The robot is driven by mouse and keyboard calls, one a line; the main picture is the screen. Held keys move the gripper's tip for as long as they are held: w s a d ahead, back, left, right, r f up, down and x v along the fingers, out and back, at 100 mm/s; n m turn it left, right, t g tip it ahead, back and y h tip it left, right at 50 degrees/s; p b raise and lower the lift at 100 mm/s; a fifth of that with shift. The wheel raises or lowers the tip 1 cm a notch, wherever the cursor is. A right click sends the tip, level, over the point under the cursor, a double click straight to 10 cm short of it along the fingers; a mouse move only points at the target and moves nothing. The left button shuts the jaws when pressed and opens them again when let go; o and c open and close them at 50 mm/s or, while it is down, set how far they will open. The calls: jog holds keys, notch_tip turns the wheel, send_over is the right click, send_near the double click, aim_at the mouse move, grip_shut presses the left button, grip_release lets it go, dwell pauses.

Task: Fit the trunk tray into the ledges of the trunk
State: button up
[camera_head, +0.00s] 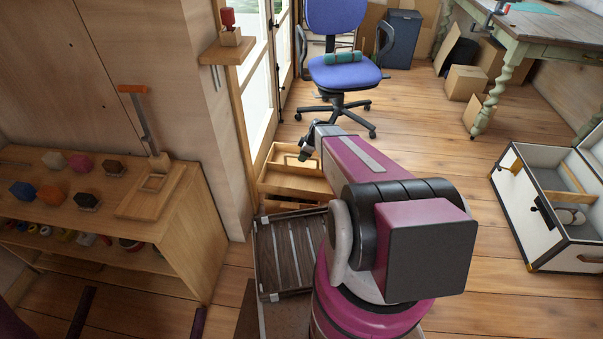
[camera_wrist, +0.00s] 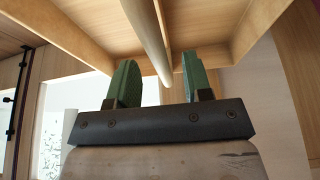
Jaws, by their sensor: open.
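The trunk (camera_head: 522,215) stands open on the floor at the right of the head view, white with black edges. A light wooden ledge strip (camera_head: 569,176) shows inside it, above some round pale things. The light wooden tray (camera_head: 292,184) sits left of the middle, beyond my arm. My gripper (camera_head: 306,146) is over the tray, partly hidden by my arm. In the wrist view, my gripper (camera_wrist: 158,62) has its green fingers open on either side of the tray's round wooden bar (camera_wrist: 146,35). Contact cannot be told. The tray's wooden walls (camera_wrist: 65,40) show around the fingers.
A dark slatted crate (camera_head: 285,253) stands beside my base. A shelf unit (camera_head: 185,235) with coloured blocks is at left. A blue office chair (camera_head: 345,72) stands at the back and a green-legged table (camera_head: 555,28) at back right. Open floor (camera_head: 440,150) lies between tray and trunk.

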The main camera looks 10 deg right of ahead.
jog(key=shift+x, duration=1.25)
jog(key=shift+s, duration=0.1)
jog(key=shift+c, duration=0.4)
grip_shut()
